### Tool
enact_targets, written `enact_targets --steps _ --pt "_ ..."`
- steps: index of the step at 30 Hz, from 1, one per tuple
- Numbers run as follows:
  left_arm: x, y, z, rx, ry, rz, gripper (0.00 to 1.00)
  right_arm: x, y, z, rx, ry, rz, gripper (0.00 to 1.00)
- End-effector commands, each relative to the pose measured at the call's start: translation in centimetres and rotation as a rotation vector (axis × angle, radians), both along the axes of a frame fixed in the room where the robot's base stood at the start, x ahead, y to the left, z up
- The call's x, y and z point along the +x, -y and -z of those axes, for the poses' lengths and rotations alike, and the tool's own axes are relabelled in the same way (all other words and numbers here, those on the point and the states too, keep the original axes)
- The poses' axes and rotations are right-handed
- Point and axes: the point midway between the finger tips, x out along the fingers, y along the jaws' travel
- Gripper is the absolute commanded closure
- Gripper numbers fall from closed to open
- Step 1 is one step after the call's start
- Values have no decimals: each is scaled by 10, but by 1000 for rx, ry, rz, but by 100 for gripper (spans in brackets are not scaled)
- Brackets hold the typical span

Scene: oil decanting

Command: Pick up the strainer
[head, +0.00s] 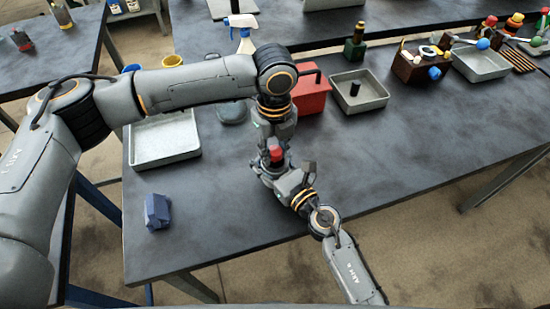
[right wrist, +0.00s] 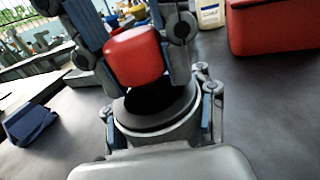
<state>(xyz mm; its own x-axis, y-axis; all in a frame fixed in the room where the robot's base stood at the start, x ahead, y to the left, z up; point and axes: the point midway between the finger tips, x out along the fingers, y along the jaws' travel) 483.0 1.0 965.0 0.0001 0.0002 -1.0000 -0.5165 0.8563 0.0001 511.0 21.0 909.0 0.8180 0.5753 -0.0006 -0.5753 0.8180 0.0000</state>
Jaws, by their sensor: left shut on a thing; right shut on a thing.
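My left gripper (head: 275,146) points down over the front middle of the table. In the right wrist view its two blue-padded fingers are shut on a red block-shaped part (right wrist: 135,56), which also shows in the head view (head: 276,154). A dark part sits below the red one. My right gripper (head: 286,178) comes from the lower right and is shut on a grey round cup (right wrist: 160,128) with a dark rim. The red part is directly above the cup's opening; whether they touch is hidden. I cannot tell for sure which of these is the strainer.
A dark blue block (head: 157,211) lies at the table's front left. A grey tray (head: 165,140), a red can (head: 311,95), a grey bin (head: 357,97) and a wooden box (head: 410,70) stand behind. The table (head: 400,150) to the right of my grippers is clear.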

Motion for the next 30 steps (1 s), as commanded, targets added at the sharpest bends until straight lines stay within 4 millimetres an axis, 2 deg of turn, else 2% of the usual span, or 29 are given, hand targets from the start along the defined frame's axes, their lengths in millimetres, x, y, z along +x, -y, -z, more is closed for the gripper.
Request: enact_targets --steps 5,8,21,25,30 --pt "0 0 -1 0 0 0 100 0 0 1 -1 -2 0 100" --pt "0 0 -7 -2 1 0 100 0 0 1 -1 -2 1 100" --pt "0 0 -87 -1 2 1 100 0 0 1 -1 -2 1 100" --pt "0 0 -98 -1 1 0 100 0 0 1 -1 -2 1 100" --pt "0 0 -100 0 0 0 100 0 0 1 -1 -2 1 100"
